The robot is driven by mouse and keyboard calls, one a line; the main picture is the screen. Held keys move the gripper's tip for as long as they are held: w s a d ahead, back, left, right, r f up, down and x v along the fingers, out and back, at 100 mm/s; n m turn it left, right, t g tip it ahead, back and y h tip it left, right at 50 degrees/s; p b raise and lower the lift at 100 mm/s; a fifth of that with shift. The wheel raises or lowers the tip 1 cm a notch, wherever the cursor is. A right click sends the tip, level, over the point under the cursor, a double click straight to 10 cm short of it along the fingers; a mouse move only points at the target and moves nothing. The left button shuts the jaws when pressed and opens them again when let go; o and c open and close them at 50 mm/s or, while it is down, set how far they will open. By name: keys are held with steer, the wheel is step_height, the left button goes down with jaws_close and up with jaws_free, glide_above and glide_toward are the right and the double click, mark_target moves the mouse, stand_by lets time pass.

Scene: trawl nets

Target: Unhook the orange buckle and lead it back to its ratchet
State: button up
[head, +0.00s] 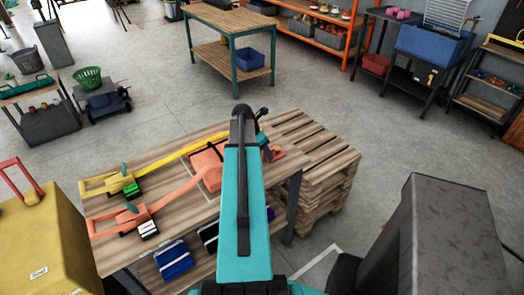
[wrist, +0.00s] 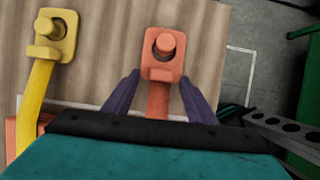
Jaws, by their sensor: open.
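The orange buckle (wrist: 160,70) is a flat plate with a hole, seen in the wrist view. It sits around an orange peg (wrist: 165,42) whose top sticks through the hole. An orange strap (wrist: 158,103) runs from it down under my gripper. My gripper (wrist: 160,82) is open, with one purple finger on each side of the strap, just below the buckle plate. I cannot tell whether the fingers touch anything. In the head view the orange ratchet (head: 127,220) lies at the table's left, its strap (head: 178,192) running right. My arm hides part of that area.
A yellow ratchet (head: 126,186) with a yellow strap (head: 190,150) lies behind the orange one. Its yellow buckle (wrist: 45,52) is around a yellow peg, left of my gripper. An orange box (head: 207,165) stands on the table (head: 165,165). Stacked pallets (head: 325,165) stand at right.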

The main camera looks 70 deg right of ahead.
steer(key=c, duration=1.3)
steer(key=shift+o, duration=0.2)
steer(key=shift+s+d, duration=0.3)
steer(key=shift+d, duration=0.05)
steer(key=shift+r+p, duration=0.7)
steer(key=shift+p, duration=0.15)
steer(key=shift+r+p, duration=1.75)
steer(key=shift+r, duration=0.7)
